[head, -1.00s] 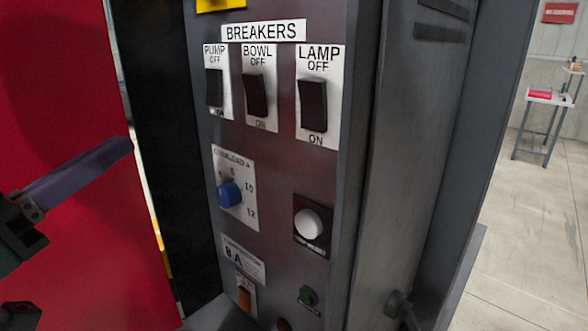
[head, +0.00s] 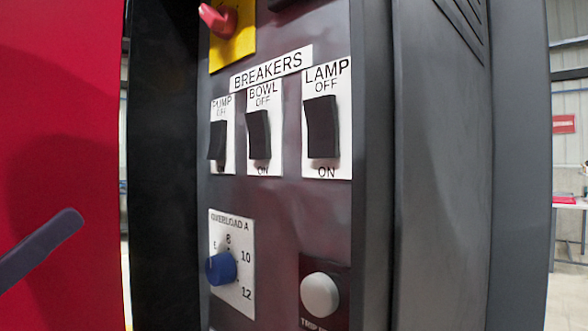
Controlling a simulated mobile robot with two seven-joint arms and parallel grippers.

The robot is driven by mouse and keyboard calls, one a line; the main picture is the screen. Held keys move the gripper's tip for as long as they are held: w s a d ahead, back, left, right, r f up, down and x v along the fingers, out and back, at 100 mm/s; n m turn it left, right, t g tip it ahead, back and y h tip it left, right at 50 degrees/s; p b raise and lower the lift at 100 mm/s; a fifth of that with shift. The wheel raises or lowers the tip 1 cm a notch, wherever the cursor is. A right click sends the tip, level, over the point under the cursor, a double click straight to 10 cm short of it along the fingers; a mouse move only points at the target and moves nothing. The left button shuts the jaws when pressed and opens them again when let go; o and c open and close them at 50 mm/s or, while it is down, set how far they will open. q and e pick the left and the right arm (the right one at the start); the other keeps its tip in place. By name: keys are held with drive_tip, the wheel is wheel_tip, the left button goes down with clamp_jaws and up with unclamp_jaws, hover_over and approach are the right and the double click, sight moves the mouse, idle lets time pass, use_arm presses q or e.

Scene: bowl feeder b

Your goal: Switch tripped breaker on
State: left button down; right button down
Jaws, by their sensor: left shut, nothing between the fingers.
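The breakers form a row of three black rockers on the grey panel in the head view: PUMP (head: 217,140), BOWL (head: 259,135) and LAMP (head: 321,127). Each sits on a white plate with OFF above and ON below. I cannot tell for certain from their tilt which one is tripped. My left gripper (head: 70,222) is at the left edge, in front of the red surface, left of the panel and lower than the breakers. Its dark fingers are shut and empty, touching nothing visible. Its wrist is out of the picture. My right gripper is not in view.
A red knob (head: 218,20) on a yellow plate sticks out above the breakers. A blue overload dial (head: 221,268) and a pale round button (head: 320,295) sit below them. A red panel (head: 70,90) stands at left. The space in front of the breakers is clear.

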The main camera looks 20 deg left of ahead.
sight(213, 145)
use_arm(q)
drive_tip(key=p+x, duration=0.1)
drive_tip(key=x, duration=0.3)
drive_tip(key=f+p+x, duration=0.1)
drive_tip(key=x, duration=0.3)
drive_tip(key=w+p+x, duration=0.1)
drive_tip(key=x, duration=0.3)
drive_tip(key=shift+w+d+f, duration=0.15)
drive_tip(key=shift+d+f, duration=0.15)
drive_tip(key=shift+f, duration=0.05)
drive_tip(key=shift+w+d+f, duration=0.1)
drive_tip(key=shift+w+d, duration=0.1)
drive_tip(key=shift+w, duration=0.2)
